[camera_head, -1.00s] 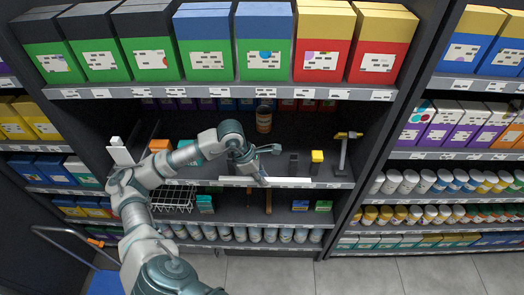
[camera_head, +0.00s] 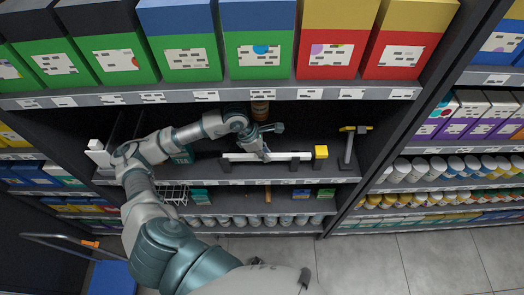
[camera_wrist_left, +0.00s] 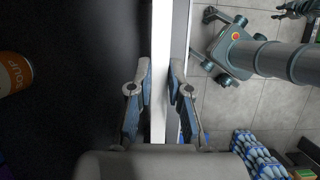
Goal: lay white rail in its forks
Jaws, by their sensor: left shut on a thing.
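My left gripper (camera_head: 264,154) is shut on the white rail (camera_head: 287,156), near its middle. In the left wrist view the white rail (camera_wrist_left: 159,90) runs straight between the two blue-padded fingers (camera_wrist_left: 155,95). In the head view the rail lies roughly level across the middle shelf, in line with two short dark forks. The right fork (camera_head: 295,165) is under the rail's right part and the left fork (camera_head: 226,166) is at its left end. I cannot tell whether the rail touches them. My right gripper is not in view.
A hammer-like tool (camera_head: 349,145) stands farther right. A can (camera_head: 260,110) is behind my gripper, and shows as an orange can (camera_wrist_left: 14,73) in the wrist view. The upper shelf edge (camera_head: 300,94) is above.

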